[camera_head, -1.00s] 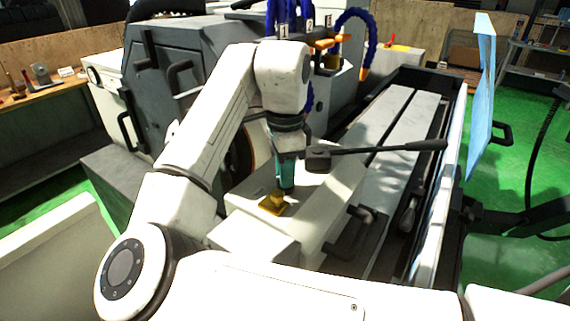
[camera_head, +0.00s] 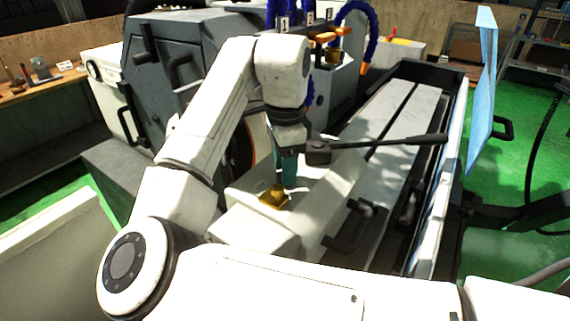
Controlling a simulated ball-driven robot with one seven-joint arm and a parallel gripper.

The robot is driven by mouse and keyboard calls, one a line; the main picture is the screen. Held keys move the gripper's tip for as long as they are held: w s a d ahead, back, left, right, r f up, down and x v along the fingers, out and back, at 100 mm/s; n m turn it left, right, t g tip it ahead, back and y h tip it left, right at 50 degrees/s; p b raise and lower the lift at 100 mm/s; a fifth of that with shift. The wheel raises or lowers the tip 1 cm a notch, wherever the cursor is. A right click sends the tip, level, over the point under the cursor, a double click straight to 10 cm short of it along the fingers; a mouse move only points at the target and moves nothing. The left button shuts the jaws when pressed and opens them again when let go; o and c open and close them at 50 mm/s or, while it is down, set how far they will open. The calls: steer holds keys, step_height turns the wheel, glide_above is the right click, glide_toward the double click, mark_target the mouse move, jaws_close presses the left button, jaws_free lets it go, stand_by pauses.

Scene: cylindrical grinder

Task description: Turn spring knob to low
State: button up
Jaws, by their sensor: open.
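The spring knob seems to be the yellow knob (camera_head: 273,197) on top of the white block-shaped housing of the grinder. Its pointer and any low marking are too small to read. My gripper (camera_head: 286,188) points down right above the knob, with its teal fingers at the knob's upper right side. The gripper is open. The fingers overlap the knob's edge in the picture, and I cannot tell whether they touch it.
A long black lever (camera_head: 390,143) reaches right from beside my gripper. A black handle (camera_head: 347,228) sits low on the housing's right. Orange valve levers and blue hoses (camera_head: 357,22) stand behind. A blue clear shield (camera_head: 484,90) stands at the right.

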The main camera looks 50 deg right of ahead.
step_height(320, 180, up, 11)
steer(key=b, duration=0.1)
stand_by(0.4)
steer(key=shift+f, duration=0.15)
stand_by(0.4)
